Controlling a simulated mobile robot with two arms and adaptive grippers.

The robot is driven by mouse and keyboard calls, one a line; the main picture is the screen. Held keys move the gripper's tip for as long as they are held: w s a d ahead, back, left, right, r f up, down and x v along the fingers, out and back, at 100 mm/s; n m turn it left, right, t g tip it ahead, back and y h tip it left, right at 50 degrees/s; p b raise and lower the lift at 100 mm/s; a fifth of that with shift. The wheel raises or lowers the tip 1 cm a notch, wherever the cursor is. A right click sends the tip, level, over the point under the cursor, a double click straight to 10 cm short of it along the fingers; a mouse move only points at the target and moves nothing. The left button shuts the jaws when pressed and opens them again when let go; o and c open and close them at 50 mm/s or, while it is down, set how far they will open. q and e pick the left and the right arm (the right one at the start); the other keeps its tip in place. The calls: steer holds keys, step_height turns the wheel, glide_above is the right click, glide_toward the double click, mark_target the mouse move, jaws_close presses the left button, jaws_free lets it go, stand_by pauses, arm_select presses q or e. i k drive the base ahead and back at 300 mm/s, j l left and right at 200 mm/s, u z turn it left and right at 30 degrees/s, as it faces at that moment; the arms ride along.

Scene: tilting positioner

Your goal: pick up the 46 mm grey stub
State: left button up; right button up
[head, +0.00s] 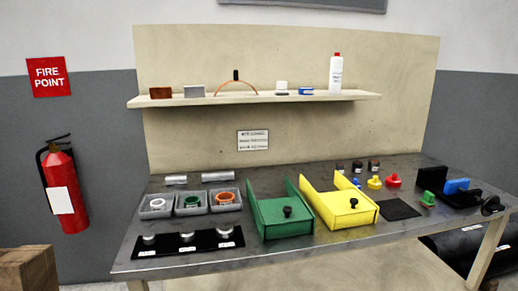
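Two grey cylinders lie on their sides at the back left of the workbench: a shorter one (176,180) and a longer one (217,177). Three short round silvery-grey pieces, left (149,239), middle (187,237) and right (224,231), are on a black strip (168,248) along the front left. White labels lie in front of these pieces, too small to read. I cannot tell which grey piece is the 46 mm stub. Neither of my grippers is in view.
Grey bins (190,209) holding rings stand between the cylinders and the strip. A green tray (285,228) and a yellow tray (350,216) with black knobs fill the middle. Coloured parts (393,180) and a black-and-blue fixture (456,187) are at right. A shelf (345,96) hangs above.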

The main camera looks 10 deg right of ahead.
mark_target(339, 167)
steer(key=i+l, duration=0.1)
steer(key=l, duration=0.45)
steer(key=i+l, duration=0.1)
steer(key=l, duration=0.45)
steer(key=i+l, duration=0.1)
steer(key=l, duration=0.5)
steer(key=i+l, duration=0.1)
steer(key=l, duration=0.45)
steer(key=i+l, duration=0.15)
steer(key=l, duration=0.4)
steer(key=i+l, duration=0.1)
steer(key=l, duration=0.45)
steer(key=i+l, duration=0.1)
steer(key=l, duration=0.45)
